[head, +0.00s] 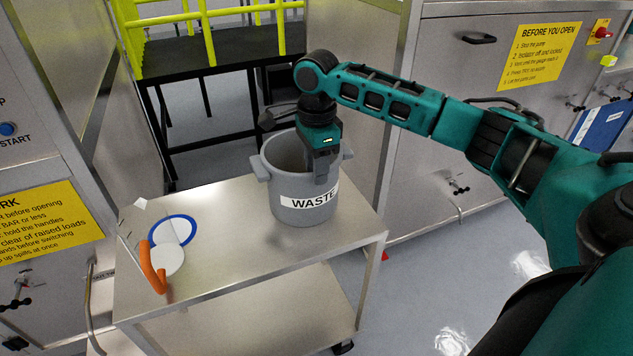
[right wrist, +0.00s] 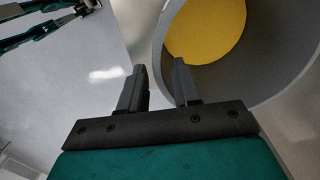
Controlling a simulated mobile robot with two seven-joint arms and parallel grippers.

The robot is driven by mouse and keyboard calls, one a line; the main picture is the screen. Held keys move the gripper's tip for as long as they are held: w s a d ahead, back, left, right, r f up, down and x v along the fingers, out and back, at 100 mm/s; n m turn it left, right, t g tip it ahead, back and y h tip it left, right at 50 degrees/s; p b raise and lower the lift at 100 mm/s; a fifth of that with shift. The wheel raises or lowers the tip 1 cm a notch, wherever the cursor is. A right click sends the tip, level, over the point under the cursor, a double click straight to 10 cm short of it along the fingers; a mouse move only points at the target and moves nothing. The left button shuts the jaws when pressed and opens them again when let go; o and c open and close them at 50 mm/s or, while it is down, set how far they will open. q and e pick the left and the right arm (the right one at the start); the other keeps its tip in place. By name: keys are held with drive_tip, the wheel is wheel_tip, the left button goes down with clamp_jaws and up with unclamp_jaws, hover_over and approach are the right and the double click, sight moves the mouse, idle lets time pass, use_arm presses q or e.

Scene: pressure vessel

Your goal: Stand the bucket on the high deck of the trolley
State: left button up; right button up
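The grey bucket (head: 290,207), labelled WASTE, stands upright on the upper steel deck (head: 235,270) of the trolley, near its back right corner. Its side lugs show, and the right wrist view shows yellow at the bottom inside the bucket (right wrist: 284,82). My right gripper (head: 322,178) points down at the bucket's rim. In the right wrist view my right gripper (right wrist: 158,82) has its fingers apart, with the rim edge between them. Whether either finger touches the wall is unclear.
A blue-ringed white disc (head: 172,230) and an orange handle (head: 150,268) beside another white disc lie on the deck's left. The lower deck (head: 290,318) is bare where visible. Steel cabinets flank the trolley; a black platform with yellow rails (head: 207,40) stands behind.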

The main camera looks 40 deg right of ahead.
wheel_tip(320, 180, up, 7)
idle(0.3)
drive_tip(key=shift+f, duration=0.1)
idle(0.4)
